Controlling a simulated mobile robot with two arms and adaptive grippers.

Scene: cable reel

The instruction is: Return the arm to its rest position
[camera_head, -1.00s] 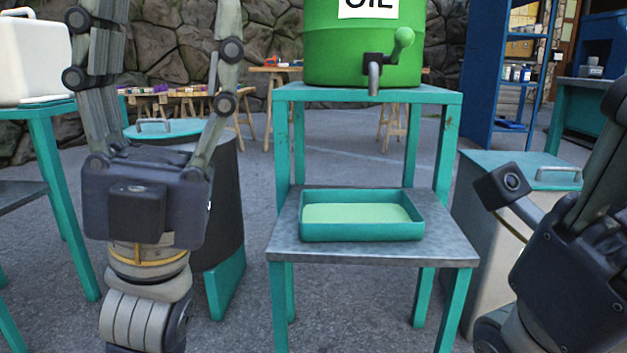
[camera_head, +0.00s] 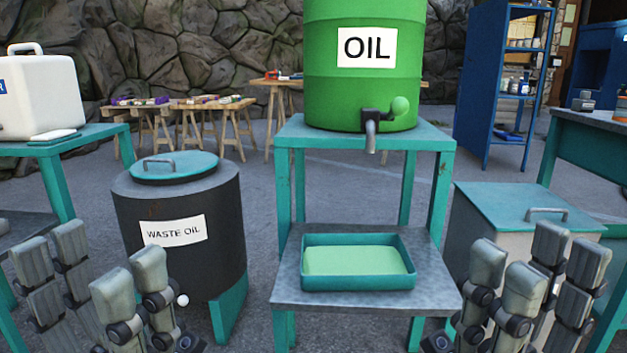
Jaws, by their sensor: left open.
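My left gripper (camera_head: 95,262) is at the lower left in the head view. Its grey jointed fingers point up, spread apart, with nothing between them. It appears in front of the waste oil drum (camera_head: 188,271), apparently apart from it. My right gripper (camera_head: 535,258) is at the lower right, fingers also up and spread, with nothing between them. It appears in front of the grey bin. The lower parts of both arms are outside the picture.
A green oil barrel (camera_head: 322,75) with a tap stands on a teal stand (camera_head: 295,135). A tray (camera_head: 358,283) of pale green liquid sits on the stand's lower shelf. A lidded grey bin (camera_head: 480,205) is at right, a white canister (camera_head: 45,105) at left.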

